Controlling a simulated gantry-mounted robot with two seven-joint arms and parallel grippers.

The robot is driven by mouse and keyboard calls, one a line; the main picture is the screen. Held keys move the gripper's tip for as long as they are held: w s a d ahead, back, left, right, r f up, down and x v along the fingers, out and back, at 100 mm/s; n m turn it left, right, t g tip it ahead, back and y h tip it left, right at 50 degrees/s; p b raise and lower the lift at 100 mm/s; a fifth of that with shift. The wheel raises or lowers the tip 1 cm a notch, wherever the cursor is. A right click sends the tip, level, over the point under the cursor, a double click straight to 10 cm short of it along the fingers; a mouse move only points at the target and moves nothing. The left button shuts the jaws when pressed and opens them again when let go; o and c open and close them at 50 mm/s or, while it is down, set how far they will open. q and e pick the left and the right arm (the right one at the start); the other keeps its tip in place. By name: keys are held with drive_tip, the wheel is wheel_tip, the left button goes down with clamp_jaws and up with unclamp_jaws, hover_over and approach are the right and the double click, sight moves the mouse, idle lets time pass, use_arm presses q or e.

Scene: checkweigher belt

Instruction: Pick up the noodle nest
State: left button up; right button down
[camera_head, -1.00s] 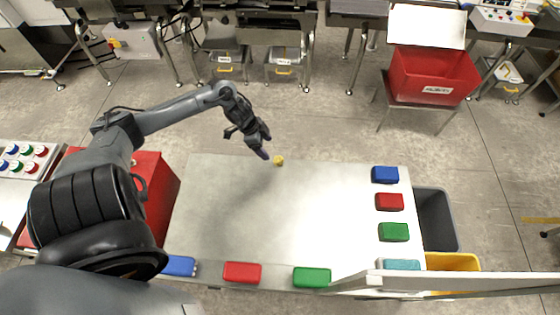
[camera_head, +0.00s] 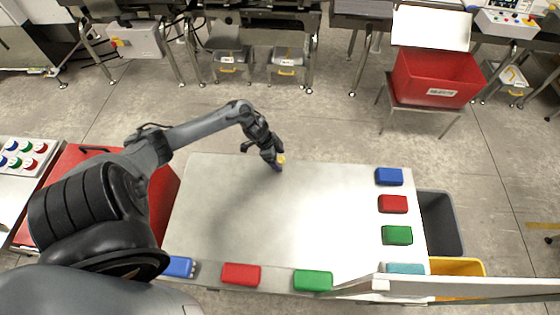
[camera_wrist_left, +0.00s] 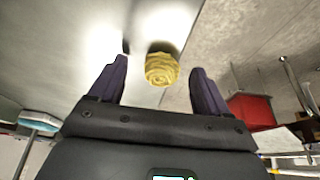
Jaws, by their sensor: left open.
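The noodle nest (camera_head: 281,159) is a small yellow coiled lump near the far edge of the grey table surface (camera_head: 250,220). In the left wrist view the noodle nest (camera_wrist_left: 162,69) lies just ahead of the fingertips, between the lines of the two fingers, with its coils in plain sight. My left gripper (camera_head: 276,166) is at the nest and partly covers it in the head view. In the left wrist view the left gripper (camera_wrist_left: 158,75) is open, with a finger on each side and nothing clasped. My right gripper is not in view.
Blue (camera_head: 389,176), red (camera_head: 393,204) and green (camera_head: 397,235) blocks line the table's right side. Red (camera_head: 241,274) and green (camera_head: 313,280) blocks line the near edge. A grey bin (camera_head: 440,224) stands at right. The table's middle is clear.

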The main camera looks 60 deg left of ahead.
use_arm(q)
drive_tip(key=c, duration=1.1)
drive_tip(key=shift+r, duration=0.1)
